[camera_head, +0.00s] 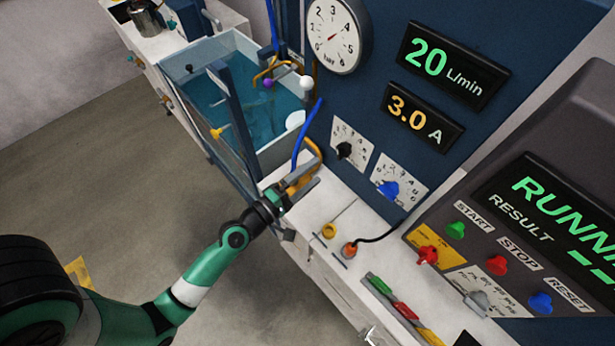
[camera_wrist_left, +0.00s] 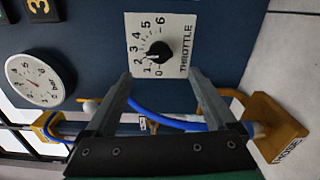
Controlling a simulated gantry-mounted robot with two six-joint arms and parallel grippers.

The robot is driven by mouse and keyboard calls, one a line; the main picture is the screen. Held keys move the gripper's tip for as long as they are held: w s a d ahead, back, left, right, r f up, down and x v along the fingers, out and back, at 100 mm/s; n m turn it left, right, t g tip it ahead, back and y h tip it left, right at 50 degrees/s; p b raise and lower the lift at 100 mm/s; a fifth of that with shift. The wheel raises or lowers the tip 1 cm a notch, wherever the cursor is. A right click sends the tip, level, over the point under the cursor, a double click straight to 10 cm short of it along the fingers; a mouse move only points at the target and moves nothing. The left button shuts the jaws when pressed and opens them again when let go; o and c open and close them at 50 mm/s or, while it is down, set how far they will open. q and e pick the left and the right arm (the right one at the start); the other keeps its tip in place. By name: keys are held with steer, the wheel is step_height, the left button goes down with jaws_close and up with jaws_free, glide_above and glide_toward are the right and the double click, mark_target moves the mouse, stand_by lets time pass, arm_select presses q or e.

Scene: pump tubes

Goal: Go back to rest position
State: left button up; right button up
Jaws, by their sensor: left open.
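My left gripper (camera_head: 300,185) is open and reaches in over the white bench beside the blue panel. In the left wrist view its two fingers (camera_wrist_left: 158,76) stand wide apart. They point toward the black throttle knob (camera_wrist_left: 158,51) on its white dial plate, with nothing clasped between them. A blue tube (camera_wrist_left: 160,117) runs across behind the fingers; whether it touches them I cannot tell. The same tube (camera_head: 305,130) rises beside the gripper in the head view. A yellow holder (camera_wrist_left: 275,125) stands to the right in the wrist view. I cannot make out my right gripper.
The panel carries a pressure gauge (camera_head: 334,36), showing near 3, and displays reading 20 L/min (camera_head: 444,65) and 3.0 A (camera_head: 423,117). A water tank (camera_head: 235,95) stands behind the gripper. A control box (camera_head: 530,225) shows RUNNING at right. Open floor (camera_head: 130,165) lies left.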

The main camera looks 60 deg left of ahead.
arm_select(q)
steer(key=shift+s+d, duration=0.1)
steer(key=shift+s, duration=0.5)
